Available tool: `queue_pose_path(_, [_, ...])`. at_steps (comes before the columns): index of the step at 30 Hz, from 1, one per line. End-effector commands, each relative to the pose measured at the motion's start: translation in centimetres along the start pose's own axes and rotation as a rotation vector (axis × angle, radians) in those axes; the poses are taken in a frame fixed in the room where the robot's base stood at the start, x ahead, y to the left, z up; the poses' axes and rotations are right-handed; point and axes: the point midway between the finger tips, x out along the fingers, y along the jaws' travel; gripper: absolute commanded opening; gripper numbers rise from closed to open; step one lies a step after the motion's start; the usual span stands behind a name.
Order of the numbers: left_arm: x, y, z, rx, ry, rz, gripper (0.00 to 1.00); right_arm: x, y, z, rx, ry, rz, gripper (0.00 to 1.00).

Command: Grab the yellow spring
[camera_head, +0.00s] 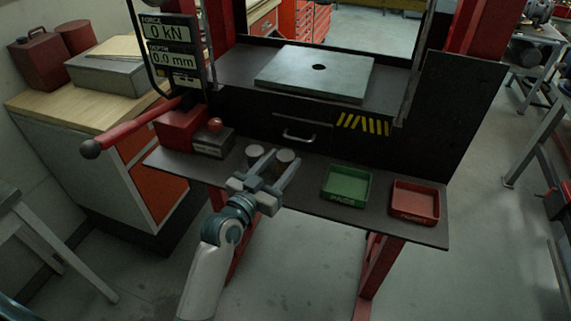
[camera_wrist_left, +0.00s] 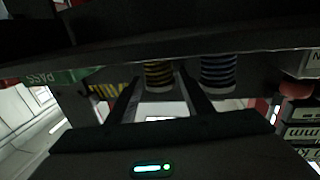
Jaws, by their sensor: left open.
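The yellow spring (camera_wrist_left: 158,76) stands on the press shelf and shows upside down in the left wrist view, yellow coils on a dark core. In the head view only its grey top (camera_head: 285,157) shows clearly. A blue-and-white spring (camera_wrist_left: 218,72) stands beside it; its grey top (camera_head: 254,151) is to the left in the head view. My left gripper (camera_head: 284,161) is open and empty, its fingers pointing at the yellow spring, one on either side of it in both views. I cannot tell how deep the spring sits between them. My right gripper is not in view.
On the shelf (camera_head: 315,200), a green PASS tray (camera_head: 347,186) and a red tray (camera_head: 415,203) stand to the right. A dark box with a red knob (camera_head: 214,126) is left of the springs. A red lever (camera_head: 140,122) sticks out left. The press plate (camera_head: 316,73) is behind.

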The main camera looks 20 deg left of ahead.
Motion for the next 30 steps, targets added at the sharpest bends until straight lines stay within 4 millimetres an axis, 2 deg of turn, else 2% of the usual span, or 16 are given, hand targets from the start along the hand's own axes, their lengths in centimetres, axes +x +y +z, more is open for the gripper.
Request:
queue_pose_path(1, [0.8,0.0,-0.4,-0.002,0.001,0.000,0.46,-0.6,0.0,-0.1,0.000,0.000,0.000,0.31])
queue_pose_path(6, [2.2,0.0,-0.2,-0.001,0.000,0.001,0.46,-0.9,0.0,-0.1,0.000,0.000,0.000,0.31])
queue_pose_path(21, [2.3,0.0,-0.1,0.000,0.000,0.001,0.46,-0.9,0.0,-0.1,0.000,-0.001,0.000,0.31])
queue_pose_path(22, [2.3,0.0,-0.1,0.000,0.000,0.001,0.42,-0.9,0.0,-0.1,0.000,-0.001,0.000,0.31])
queue_pose_path(27, [2.3,0.0,-0.1,0.000,0.000,0.001,0.04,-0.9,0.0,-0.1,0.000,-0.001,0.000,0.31])
queue_pose_path(30, [2.3,0.0,-0.2,0.000,0.002,0.000,0.04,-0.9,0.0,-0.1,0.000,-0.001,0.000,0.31])
